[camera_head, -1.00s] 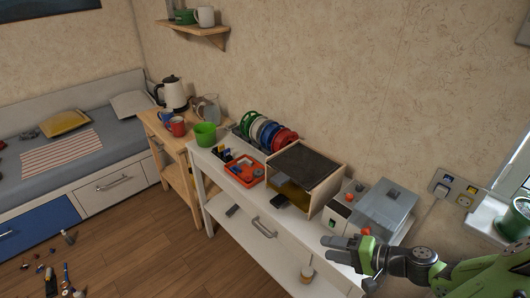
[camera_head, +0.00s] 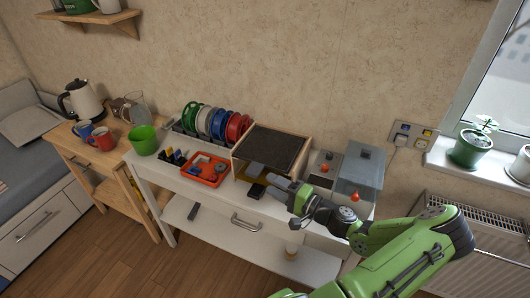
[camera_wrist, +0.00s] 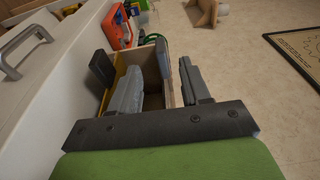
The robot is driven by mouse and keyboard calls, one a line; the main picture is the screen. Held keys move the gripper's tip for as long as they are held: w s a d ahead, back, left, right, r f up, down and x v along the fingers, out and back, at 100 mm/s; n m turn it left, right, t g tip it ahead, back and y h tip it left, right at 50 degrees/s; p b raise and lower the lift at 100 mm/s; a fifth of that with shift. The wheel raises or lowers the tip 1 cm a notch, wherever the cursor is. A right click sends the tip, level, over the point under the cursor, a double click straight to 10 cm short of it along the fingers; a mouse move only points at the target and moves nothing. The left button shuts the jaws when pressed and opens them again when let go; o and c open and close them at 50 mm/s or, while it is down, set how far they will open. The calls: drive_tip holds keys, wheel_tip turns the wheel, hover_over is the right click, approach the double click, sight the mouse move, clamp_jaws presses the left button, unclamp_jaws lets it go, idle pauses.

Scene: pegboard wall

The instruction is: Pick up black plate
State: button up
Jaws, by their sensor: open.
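A flat black plate (camera_head: 275,148) lies on top of an open-fronted light wooden box (camera_head: 304,157) on the white table. In the wrist view, a dark grey-blue panel (camera_wrist: 162,58), seen nearly edge-on, appears to be this plate. My gripper (camera_head: 262,175) is at the front of the box, near the plate's front edge. In the wrist view my gripper (camera_wrist: 164,72) is open, with one finger on each side of the panel's line. I cannot tell whether either finger touches it. The fingers and arm hide part of the box front.
A black block (camera_head: 257,190) sticks out at the box's front. A red-orange tray (camera_head: 205,169) and a rack with several coloured discs (camera_head: 217,124) stand to the left. A grey-lidded case (camera_head: 362,168) is close on the right.

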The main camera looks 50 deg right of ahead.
sight(253, 172)
drive_tip(key=w, duration=0.5)
drive_tip(key=w+a, duration=0.1)
drive_tip(key=w, duration=0.2)
drive_tip(key=shift+w+b, duration=0.15)
drive_tip(key=shift+b, duration=0.15)
drive_tip(key=shift+r, duration=0.1)
drive_tip(key=shift+c, duration=0.5)
clamp_jaws()
